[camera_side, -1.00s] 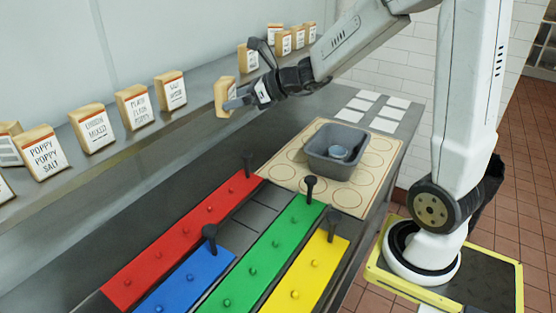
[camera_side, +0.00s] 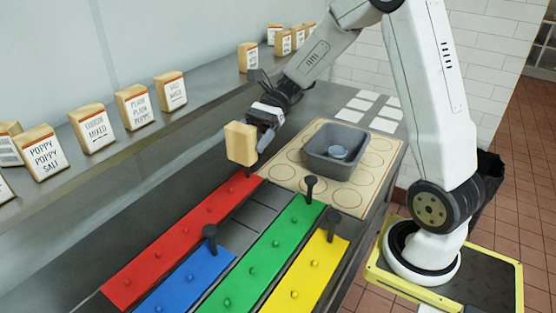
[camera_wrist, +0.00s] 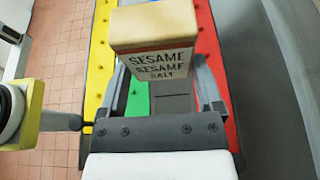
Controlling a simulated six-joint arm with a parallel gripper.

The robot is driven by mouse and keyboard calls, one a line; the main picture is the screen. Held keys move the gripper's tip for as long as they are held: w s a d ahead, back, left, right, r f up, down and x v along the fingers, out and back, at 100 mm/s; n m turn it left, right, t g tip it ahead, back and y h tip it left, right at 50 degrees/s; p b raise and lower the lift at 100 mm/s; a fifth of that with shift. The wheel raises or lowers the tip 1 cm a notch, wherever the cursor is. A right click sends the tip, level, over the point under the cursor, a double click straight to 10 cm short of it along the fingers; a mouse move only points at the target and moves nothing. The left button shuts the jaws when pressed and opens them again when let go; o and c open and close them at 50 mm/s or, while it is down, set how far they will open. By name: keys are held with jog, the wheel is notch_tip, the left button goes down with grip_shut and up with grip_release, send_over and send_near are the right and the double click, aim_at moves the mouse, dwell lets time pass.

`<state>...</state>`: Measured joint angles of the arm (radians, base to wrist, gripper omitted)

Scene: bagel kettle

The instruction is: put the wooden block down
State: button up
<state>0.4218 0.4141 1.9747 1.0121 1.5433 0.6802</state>
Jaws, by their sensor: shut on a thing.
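The wooden block (camera_side: 241,144) is pale wood with a red stripe, held in the air over the far end of the red strip in the side view. In the wrist view the block (camera_wrist: 153,27) shows a white label reading "SESAME SESAME SALT". My gripper (camera_side: 264,138) is shut on the block, with one finger on each side of it. In the wrist view the gripper (camera_wrist: 160,85) shows its fingers reaching up to the block, whose lower end hangs out of sight.
Red (camera_side: 190,235), blue (camera_side: 190,281), green (camera_side: 262,262) and yellow (camera_side: 308,270) strips with black handles lie on the counter. A grey tub (camera_side: 320,166) with a small cup stands on a circle-marked board (camera_side: 283,176). Several labelled blocks line the back shelf (camera_side: 200,103).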

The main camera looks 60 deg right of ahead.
jog(key=s+d+f+n+g+h, duration=0.2)
jog(key=s+d+n+g+h, duration=0.5)
jog(key=s+n+g+h, duration=0.5)
jog(key=s+d+r+n+h, duration=0.3)
jog(key=d+r+n+h, duration=0.4)
jog(key=d+n, duration=0.5)
notch_tip(320, 180, down, 19)
jog(key=m, duration=0.1)
jog(key=shift+d+g, duration=0.25)
jog(key=shift+g, duration=0.15)
jog(key=shift+f, duration=0.2)
jog(key=shift+f, duration=3.25)
jog(key=shift+f, duration=0.55)
